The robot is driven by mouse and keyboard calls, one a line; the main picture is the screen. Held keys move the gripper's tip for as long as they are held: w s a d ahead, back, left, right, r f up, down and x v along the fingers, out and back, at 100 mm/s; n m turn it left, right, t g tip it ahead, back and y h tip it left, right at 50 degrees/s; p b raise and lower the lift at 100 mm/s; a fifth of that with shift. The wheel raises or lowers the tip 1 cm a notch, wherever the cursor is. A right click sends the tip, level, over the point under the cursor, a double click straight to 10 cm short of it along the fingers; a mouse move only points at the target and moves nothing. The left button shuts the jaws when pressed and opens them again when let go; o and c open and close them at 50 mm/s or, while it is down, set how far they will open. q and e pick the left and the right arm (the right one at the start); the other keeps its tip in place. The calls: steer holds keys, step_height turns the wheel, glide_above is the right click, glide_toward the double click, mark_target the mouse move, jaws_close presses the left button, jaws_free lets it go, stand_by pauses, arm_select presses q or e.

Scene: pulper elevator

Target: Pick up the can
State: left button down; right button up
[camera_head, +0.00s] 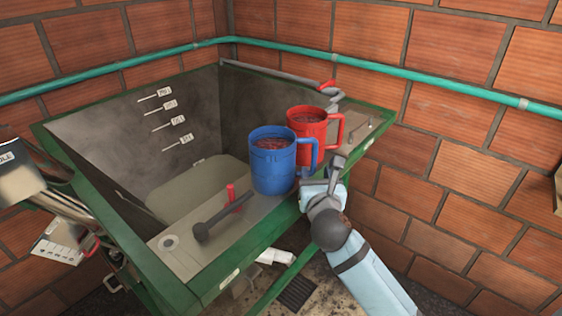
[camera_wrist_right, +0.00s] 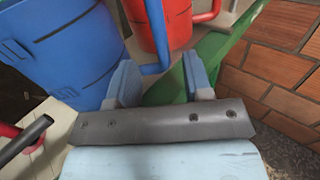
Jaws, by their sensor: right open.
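A blue can (camera_head: 272,168) with a side handle stands upright on the near ledge of the green-rimmed bin, filled with dark red contents. A similar red can (camera_head: 311,132) stands just behind it to the right. My right gripper (camera_head: 322,172) is open at the blue can's handle side. In the right wrist view the blue can (camera_wrist_right: 52,45) fills the upper left, and its handle (camera_wrist_right: 155,40) reaches down into the gap between the open fingers (camera_wrist_right: 160,72). The red can (camera_wrist_right: 176,22) is behind the handle. I cannot tell whether the fingers touch the handle. My left gripper is not in view.
The grey bin (camera_head: 105,165) has level marks on its inner wall. A dark lever (camera_head: 222,217) and a small red lever (camera_head: 231,192) are on the near ledge, left of the blue can. Brick walls (camera_head: 480,190) and a green pipe (camera_head: 440,80) close off the back and right.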

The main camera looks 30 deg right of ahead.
mark_target(314, 163)
steer(key=p+x, duration=0.1)
steer(key=x, duration=0.3)
steer(key=shift+w+d+r, duration=0.1)
steer(key=shift+w+r, duration=0.05)
steer(key=shift+r, duration=0.05)
steer(key=shift+w+d+f, duration=0.1)
steer(key=shift+w+d, duration=0.15)
steer(key=shift+w, duration=0.25)
jaws_close()
